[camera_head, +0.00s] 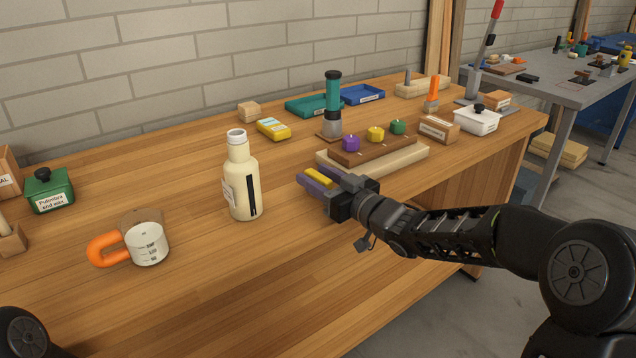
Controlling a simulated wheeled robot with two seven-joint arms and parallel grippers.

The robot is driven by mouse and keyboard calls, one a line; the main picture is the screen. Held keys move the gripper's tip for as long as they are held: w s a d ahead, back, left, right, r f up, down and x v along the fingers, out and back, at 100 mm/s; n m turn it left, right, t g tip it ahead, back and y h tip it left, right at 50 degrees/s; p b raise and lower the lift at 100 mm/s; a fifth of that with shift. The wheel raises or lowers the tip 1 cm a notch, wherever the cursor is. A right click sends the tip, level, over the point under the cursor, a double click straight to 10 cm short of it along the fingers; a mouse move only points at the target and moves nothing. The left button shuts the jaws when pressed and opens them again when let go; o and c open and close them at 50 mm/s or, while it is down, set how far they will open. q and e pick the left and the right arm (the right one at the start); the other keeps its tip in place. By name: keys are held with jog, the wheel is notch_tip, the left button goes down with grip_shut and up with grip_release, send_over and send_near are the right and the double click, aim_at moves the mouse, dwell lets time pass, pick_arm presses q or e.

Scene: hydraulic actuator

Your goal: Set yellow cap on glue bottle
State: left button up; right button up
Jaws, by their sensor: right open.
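The glue bottle (241,185) is cream, with a pale label and a dark stripe, and stands upright on the wooden bench. Its white neck (237,136) is bare. The yellow cap (376,134) sits between a purple cap (351,143) and a green cap (398,127) on a brown wooden rack (375,152). My right gripper (308,183) is open, right of the bottle and in front of the rack, apart from both. A yellow strip shows along its purple fingers; I cannot tell whether it is part of the gripper. My left gripper is out of view.
A measuring cup with an orange handle (148,248) stands front left. A teal-topped cylinder (333,95), a yellow box (273,129) and blue tray (362,95) are behind. A white lidded box (477,121) is at right.

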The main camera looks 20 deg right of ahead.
jog(key=shift+c, duration=0.3)
grip_shut()
dwell(0.6)
